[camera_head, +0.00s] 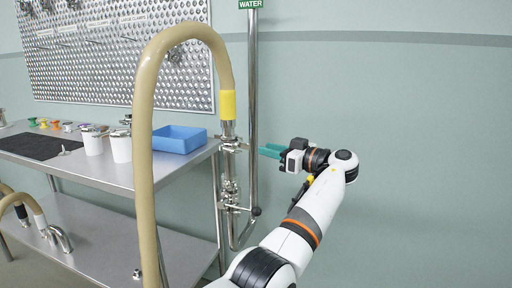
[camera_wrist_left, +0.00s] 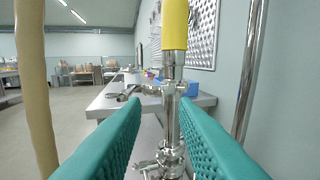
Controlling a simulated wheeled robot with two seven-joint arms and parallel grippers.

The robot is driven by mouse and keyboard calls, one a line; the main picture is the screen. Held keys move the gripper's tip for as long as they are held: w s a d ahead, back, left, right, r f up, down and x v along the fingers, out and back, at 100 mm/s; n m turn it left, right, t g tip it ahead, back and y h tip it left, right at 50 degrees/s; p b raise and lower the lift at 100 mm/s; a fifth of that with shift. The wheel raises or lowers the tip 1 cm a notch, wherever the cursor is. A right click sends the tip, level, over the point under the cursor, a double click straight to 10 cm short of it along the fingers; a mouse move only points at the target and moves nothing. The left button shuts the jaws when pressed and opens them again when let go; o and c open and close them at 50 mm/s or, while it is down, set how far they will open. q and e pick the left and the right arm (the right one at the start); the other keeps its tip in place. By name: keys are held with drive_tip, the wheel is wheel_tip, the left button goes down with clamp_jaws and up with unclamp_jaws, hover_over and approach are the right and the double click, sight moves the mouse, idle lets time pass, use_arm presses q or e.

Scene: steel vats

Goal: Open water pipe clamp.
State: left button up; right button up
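The water pipe (camera_head: 228,165) is a shiny steel pipe below the yellow band of a beige hose. A steel clamp (camera_head: 235,146) sits around its upper joint, just under the yellow band; the clamp also shows in the left wrist view (camera_wrist_left: 165,89), with a part sticking out to the left. I cannot tell whether the clamp is fastened. My left gripper (camera_head: 268,151) has teal fingers pointing at the clamp from the right. In the left wrist view its fingers (camera_wrist_left: 165,135) are spread apart with the pipe between them in the picture, holding nothing. My right gripper is not in view.
A steel table (camera_head: 105,172) holds a blue bin (camera_head: 179,139), white cups (camera_head: 121,147) and a black mat (camera_head: 30,146). The beige hose (camera_head: 146,120) arches in front. A vertical steel pipe (camera_head: 252,90) with a WATER sign stands behind. The wall area at right is clear.

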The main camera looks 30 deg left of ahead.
use_arm(q)
drive_tip(key=d, duration=0.4)
drive_tip(key=shift+s+d, duration=0.25)
drive_tip(key=shift+s, duration=0.1)
drive_tip(key=shift+f, duration=0.1)
